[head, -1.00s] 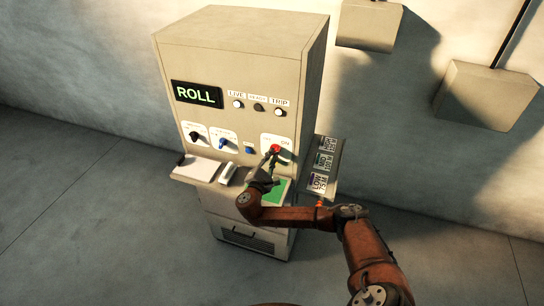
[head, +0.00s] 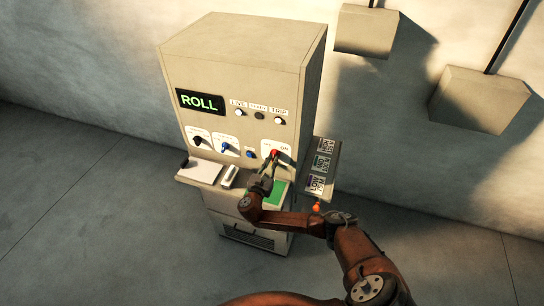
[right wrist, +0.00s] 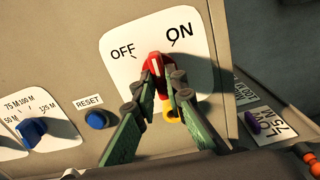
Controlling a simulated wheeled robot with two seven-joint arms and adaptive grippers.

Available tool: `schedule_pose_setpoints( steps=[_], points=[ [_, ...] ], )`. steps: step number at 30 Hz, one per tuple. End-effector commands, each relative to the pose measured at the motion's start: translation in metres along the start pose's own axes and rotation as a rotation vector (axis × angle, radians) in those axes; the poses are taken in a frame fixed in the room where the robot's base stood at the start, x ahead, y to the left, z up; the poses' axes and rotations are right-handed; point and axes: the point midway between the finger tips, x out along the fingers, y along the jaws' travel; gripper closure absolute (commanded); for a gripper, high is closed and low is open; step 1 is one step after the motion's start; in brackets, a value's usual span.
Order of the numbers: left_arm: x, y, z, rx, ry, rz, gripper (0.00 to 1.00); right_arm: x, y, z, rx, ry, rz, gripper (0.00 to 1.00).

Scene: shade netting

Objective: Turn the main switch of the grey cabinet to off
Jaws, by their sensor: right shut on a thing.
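The grey cabinet (head: 240,50) stands against the wall, its lit display reading ROLL. Its main switch, a red knob (head: 274,153), sits on a white plate at the lower right of the panel. In the right wrist view the red knob (right wrist: 155,66) has a white line pointing up, between the OFF label (right wrist: 123,50) on the left and the ON label (right wrist: 180,35) on the right. My right gripper (head: 271,161) is shut on the knob, with one fingertip on each side, as the right wrist view (right wrist: 160,82) shows. My left gripper is out of view.
A blue RESET button (right wrist: 96,120) and a blue selector knob (right wrist: 35,129) lie left of the switch. A shelf (head: 182,177) with white paper juts out below the panel. A side board with labelled tags (head: 322,163) hangs at the right. Two boxes are on the wall.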

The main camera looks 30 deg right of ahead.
Motion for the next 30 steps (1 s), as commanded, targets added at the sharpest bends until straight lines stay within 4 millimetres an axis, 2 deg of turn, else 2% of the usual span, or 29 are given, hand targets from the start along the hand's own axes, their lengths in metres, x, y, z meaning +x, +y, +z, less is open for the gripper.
schedule_pose_setpoints(
  steps=[1,3,12,21,30],
  points=[
    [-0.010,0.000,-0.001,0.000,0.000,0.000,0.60,-0.001,-0.001,0.003,-0.045,0.003,-0.001,1.00],
    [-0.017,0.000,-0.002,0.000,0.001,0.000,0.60,-0.001,-0.001,0.003,-0.112,0.003,-0.001,1.00],
    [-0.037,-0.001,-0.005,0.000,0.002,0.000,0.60,-0.001,0.000,0.001,-0.394,0.002,0.000,1.00],
    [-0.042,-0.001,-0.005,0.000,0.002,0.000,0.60,0.000,0.000,-0.001,-0.643,0.001,0.001,1.00],
    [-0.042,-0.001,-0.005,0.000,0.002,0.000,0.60,0.000,0.000,-0.001,-0.798,0.001,0.002,1.00]
  ],
)
